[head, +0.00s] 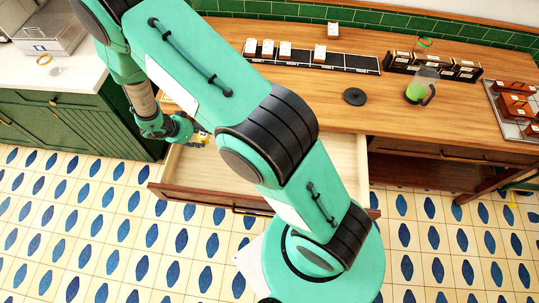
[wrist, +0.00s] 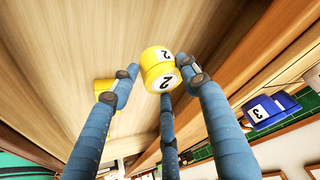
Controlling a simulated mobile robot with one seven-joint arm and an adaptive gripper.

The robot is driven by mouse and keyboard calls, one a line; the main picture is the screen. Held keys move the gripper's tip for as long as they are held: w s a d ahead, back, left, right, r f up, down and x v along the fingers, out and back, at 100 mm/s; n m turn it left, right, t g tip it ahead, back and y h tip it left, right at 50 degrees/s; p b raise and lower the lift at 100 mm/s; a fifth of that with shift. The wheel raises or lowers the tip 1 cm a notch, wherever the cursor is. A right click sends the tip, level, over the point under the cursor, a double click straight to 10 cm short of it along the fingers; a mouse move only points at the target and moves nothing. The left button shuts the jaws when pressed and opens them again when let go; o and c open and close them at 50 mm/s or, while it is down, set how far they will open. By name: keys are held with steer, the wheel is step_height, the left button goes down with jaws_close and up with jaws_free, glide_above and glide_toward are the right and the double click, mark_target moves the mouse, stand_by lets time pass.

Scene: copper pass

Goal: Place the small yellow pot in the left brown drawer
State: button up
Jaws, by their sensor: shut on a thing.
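The small yellow pot, marked with a 2, is between the fingers of my gripper (wrist: 158,85) in the wrist view, where the pot (wrist: 155,58) shows clearly. My gripper is shut on it. In the head view the pot (head: 204,137) is a small yellow patch at my gripper (head: 192,134), over the left end of the open left brown drawer (head: 190,170). The drawer is pulled out, with a pale wood inside; my arm hides much of it. I cannot tell the pot's height above the drawer floor.
Another yellow thing (wrist: 103,87) shows partly behind a finger. A blue box marked 3 (wrist: 270,108) stands at the right of the wrist view.

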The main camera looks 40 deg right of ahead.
mark_target(209, 154)
stand_by(0.3)
steer(key=shift+f+b, duration=0.8)
steer(key=shift+f, duration=2.3)
steer(key=shift+f+b, duration=0.5)
steer(key=shift+f, duration=1.4)
steer(key=o, duration=1.2)
steer(key=shift+f, duration=0.1)
steer(key=shift+o, duration=0.2)
